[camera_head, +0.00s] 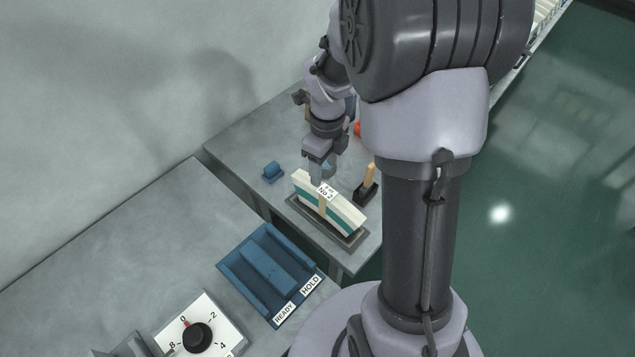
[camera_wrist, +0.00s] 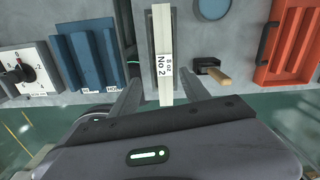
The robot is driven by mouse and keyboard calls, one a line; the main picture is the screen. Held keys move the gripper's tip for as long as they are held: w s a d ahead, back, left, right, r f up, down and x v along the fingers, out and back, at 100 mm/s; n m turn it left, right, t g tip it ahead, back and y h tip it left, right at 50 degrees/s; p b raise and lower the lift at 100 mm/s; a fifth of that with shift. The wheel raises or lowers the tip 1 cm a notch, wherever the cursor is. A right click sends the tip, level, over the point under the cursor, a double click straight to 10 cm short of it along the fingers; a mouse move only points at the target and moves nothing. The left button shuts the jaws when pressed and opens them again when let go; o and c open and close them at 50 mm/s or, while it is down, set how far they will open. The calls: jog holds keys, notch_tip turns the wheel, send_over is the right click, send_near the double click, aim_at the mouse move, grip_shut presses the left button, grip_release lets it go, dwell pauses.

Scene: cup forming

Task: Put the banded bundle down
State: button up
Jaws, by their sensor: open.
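The banded bundle (camera_head: 338,209) is a long white stack with a teal stripe, a tan band and a white label reading "No 2". It stands on edge on a dark-rimmed base (camera_head: 352,240) on the far table. In the wrist view the bundle (camera_wrist: 162,28) shows as a narrow pale strip with the label facing up. My gripper (camera_head: 318,172) is at the bundle's top, open. In the wrist view its fingers (camera_wrist: 155,84) are spread to either side of the bundle, with gaps visible. The bundle's underside is hidden.
A blue two-slot tray (camera_head: 268,271) marked READY and HOLD and a dial panel (camera_head: 198,335) are on the nearer table. A wooden-handled tool in a black holder (camera_head: 366,192) stands close to the bundle. A small blue item (camera_head: 273,172) and an orange-red tray (camera_wrist: 292,42) are nearby.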

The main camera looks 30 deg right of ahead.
jog(key=s+a+r+n+t, duration=0.1)
jog(key=s+a+r+n, duration=0.15)
jog(key=r+n, duration=0.3)
jog(key=s+a+r+n+t, duration=0.1)
jog(key=s+a+r+n, duration=0.1)
jog(key=a+r+n, duration=0.3)
jog(key=s+a+r+n+t+y, duration=0.1)
jog(key=s+a+r+n, duration=0.2)
jog(key=s+n, duration=0.3)
jog(key=s+a+r+n+t+y, duration=0.1)
jog(key=s+a+r+n, duration=0.3)
jog(key=n, duration=0.5)
jog(key=s+t, duration=0.1)
jog(key=s, duration=0.1)
jog(key=shift+s+a, duration=0.3)
jog(key=shift+a, duration=0.1)
